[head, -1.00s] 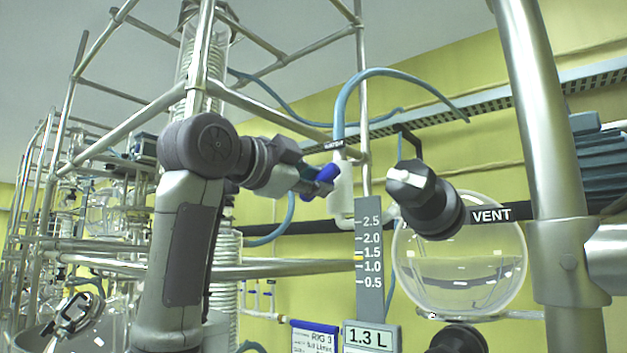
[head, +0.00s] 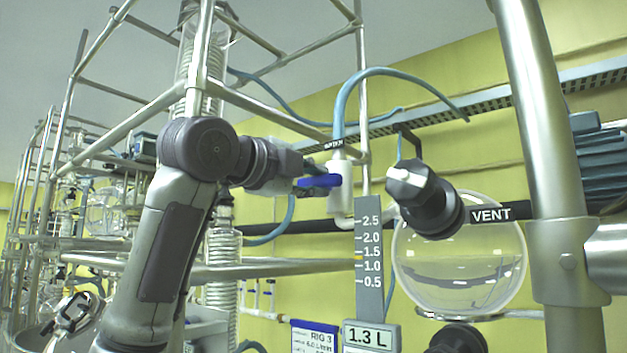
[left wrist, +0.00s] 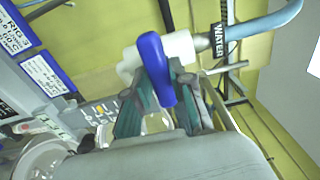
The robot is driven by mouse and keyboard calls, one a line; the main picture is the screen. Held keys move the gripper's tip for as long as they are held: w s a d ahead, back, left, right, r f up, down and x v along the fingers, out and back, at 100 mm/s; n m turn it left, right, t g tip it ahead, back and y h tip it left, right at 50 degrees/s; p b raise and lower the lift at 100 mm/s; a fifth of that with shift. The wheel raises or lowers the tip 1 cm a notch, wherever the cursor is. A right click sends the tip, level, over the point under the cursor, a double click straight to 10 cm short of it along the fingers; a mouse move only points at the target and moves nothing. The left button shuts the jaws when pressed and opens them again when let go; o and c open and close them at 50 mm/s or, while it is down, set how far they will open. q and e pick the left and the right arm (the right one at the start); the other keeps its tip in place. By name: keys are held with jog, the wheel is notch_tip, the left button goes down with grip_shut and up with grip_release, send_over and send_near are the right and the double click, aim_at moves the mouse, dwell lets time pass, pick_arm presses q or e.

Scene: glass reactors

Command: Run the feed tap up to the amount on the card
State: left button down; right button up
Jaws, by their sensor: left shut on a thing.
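The tap has a white body (head: 342,190) and a blue lever handle (head: 320,181), which lies about level in the head view. My left gripper (head: 304,188) is shut on the handle. In the left wrist view the blue handle (left wrist: 155,68) sits between the two fingers, beside the white tap body (left wrist: 180,46) and a WATER label (left wrist: 217,40). The card (head: 371,338) reads 1.3 L. The grey scale (head: 369,215) has a yellow mark just under 1.5. The round glass vessel (head: 460,285) holds clear liquid. My right gripper is not in view.
A black VENT knob (head: 425,200) with a white pointer stands before the vessel. A blue hose (head: 385,73) arches above the tap. Metal frame tubes (head: 270,107) pass close above my arm. A RIG 3 card (head: 314,337) hangs below.

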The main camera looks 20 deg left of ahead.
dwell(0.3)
pick_arm(q)
jog(key=c, duration=1)
grip_release()
jog(key=shift+w, duration=0.15)
jog(key=shift+s+a, duration=0.1)
jog(key=shift+s, duration=0.15)
jog(key=v, duration=1.1)
jog(key=shift+s, duration=0.2)
